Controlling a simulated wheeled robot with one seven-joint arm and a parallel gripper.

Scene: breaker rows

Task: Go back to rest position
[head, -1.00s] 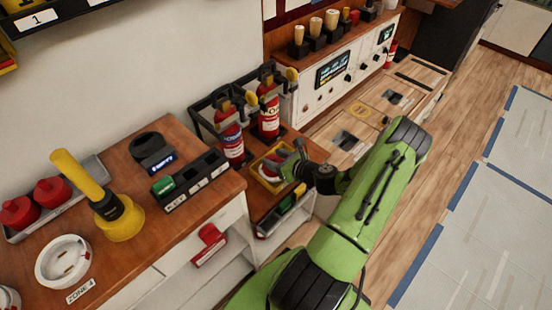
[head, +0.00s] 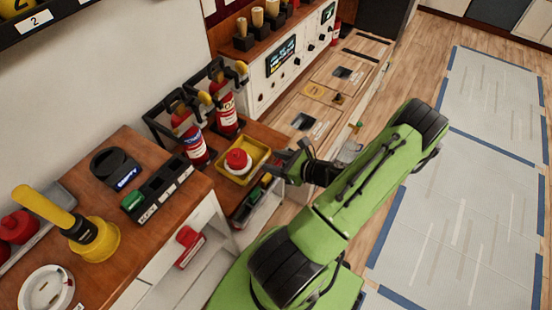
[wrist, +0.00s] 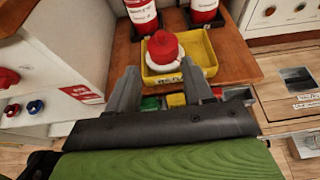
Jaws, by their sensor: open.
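My gripper (head: 290,160) is at the end of my green arm, just right of the small wooden counter and its yellow tray (head: 262,153). In the wrist view my gripper (wrist: 172,82) shows two grey fingers spread apart with nothing held between them. A red and white round object (head: 238,160) sits in the yellow tray, apart from the fingers. It also shows in the wrist view (wrist: 164,47), beyond the fingertips. My arm reaches up from the bottom of the head view and bends back toward the counter.
Two fire extinguishers (head: 195,146) stand in black brackets behind the tray. A rack with coloured blocks (head: 252,200) is at the counter's front. A yellow hand lamp-like object (head: 95,240) stands on the left counter. The floor at right (head: 450,200) is clear.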

